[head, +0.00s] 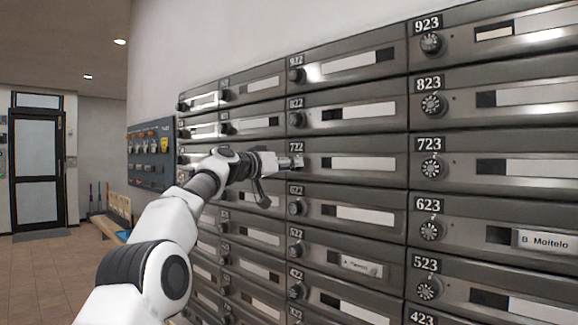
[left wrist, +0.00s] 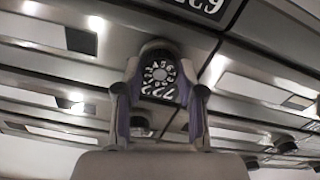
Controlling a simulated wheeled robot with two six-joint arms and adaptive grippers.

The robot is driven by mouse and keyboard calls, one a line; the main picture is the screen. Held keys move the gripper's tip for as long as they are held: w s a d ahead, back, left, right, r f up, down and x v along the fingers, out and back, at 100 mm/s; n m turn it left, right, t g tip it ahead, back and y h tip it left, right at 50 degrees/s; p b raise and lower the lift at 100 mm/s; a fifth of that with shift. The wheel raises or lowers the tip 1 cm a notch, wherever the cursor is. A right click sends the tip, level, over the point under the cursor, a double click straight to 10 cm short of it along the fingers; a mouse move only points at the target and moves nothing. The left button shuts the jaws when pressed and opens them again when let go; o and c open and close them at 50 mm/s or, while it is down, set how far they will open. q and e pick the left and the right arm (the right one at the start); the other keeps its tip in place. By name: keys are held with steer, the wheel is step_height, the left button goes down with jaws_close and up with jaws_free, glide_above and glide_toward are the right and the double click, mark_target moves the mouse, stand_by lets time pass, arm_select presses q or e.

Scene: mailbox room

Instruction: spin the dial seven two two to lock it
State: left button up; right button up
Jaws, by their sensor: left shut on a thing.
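The mailbox door numbered 722 (head: 313,163) is in the middle of the wall of mailboxes in the head view. My left gripper (head: 291,162) reaches in from the left and is at this door's dial, just below the number, hiding most of the dial. In the left wrist view, the dark round dial (left wrist: 160,72) with white digits sits between the two fingers of my left gripper (left wrist: 160,88). The fingers are shut on it from both sides. My right gripper is in neither view.
More mailboxes with dials surround it, such as 723 (head: 431,168) to the right. A blue-grey panel (head: 151,152) is on the wall at left. A dark-framed door (head: 38,160) and a wooden bench (head: 106,227) stand farther back. The tiled floor at left is open.

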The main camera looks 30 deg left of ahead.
arm_select(q)
steer(key=o, duration=1.1)
steer(key=shift+w+f, duration=0.1)
steer(key=shift+o, duration=0.2)
steer(key=v, duration=1.2)
